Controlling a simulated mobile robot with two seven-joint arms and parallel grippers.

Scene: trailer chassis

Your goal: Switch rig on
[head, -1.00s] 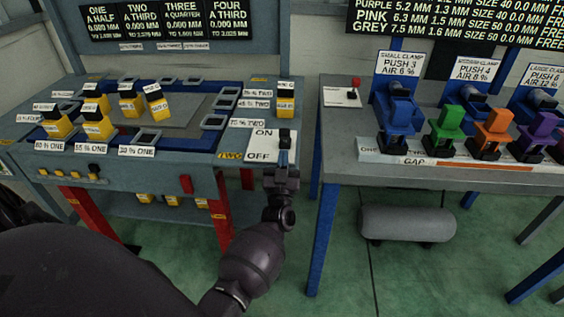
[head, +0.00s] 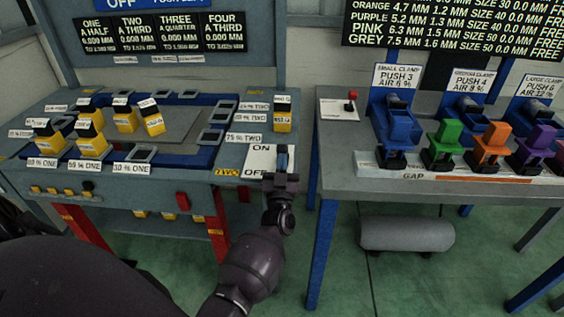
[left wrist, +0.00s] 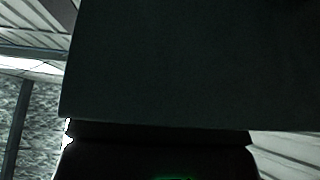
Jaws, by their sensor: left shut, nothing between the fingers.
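The switch plate (head: 256,163), a white panel marked ON at the top and OFF below, sits at the right front corner of the grey-blue rig table (head: 150,183). My left gripper (head: 282,155) is shut and empty over the right side of this plate, beside the ON and OFF words. It covers the switch lever, so I cannot tell the lever's position or whether I touch it. A blue sign (head: 122,4) above the rig reads OFF. The left wrist view is mostly filled by a dark shape and shows no switch. My right gripper is not in view.
Several yellow blocks (head: 125,121) with labels stand on the rig. To the right, a grey bench (head: 345,173) holds blue clamps (head: 399,125) and a small red-knobbed lever (head: 351,98). A narrow gap separates rig and bench. A grey tank (head: 407,234) lies under the bench.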

